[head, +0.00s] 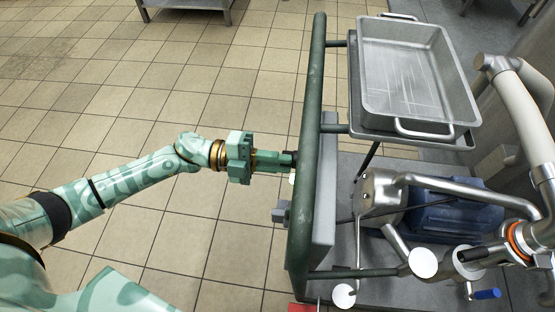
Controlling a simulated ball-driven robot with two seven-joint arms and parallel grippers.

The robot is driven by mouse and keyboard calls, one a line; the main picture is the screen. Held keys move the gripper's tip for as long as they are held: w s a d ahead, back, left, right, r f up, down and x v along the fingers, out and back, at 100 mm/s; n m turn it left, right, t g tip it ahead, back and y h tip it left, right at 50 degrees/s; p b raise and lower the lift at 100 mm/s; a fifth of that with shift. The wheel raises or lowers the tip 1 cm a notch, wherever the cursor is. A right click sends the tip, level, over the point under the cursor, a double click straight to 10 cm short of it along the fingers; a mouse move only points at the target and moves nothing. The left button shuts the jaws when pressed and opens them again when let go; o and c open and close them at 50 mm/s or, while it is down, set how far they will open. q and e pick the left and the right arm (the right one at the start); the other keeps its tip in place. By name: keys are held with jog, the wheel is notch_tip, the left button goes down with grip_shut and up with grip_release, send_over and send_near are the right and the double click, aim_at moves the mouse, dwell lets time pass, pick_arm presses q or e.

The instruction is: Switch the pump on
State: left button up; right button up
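A grey box (325,205) is mounted on the green rail frame (304,215) in front of the pump. A small grey knob-like part (281,212) sticks out from its left side. My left gripper (286,161) reaches in from the left, with its dark fingertips close to the rail, above the knob-like part in the picture. I cannot tell if they touch anything. A small pale part (292,178) shows just below the fingertips. My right gripper is not in view.
A steel tray (412,75) with handles sits on a shelf behind the rail at the top. Steel pipes (460,187) and a blue-handled valve (486,294) crowd the lower right. The tiled floor (120,110) left of the rail is clear.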

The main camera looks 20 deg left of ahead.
pick_arm(q)
jog(key=o, duration=0.4)
jog(key=shift+f, duration=0.1)
jog(key=shift+c, duration=0.2)
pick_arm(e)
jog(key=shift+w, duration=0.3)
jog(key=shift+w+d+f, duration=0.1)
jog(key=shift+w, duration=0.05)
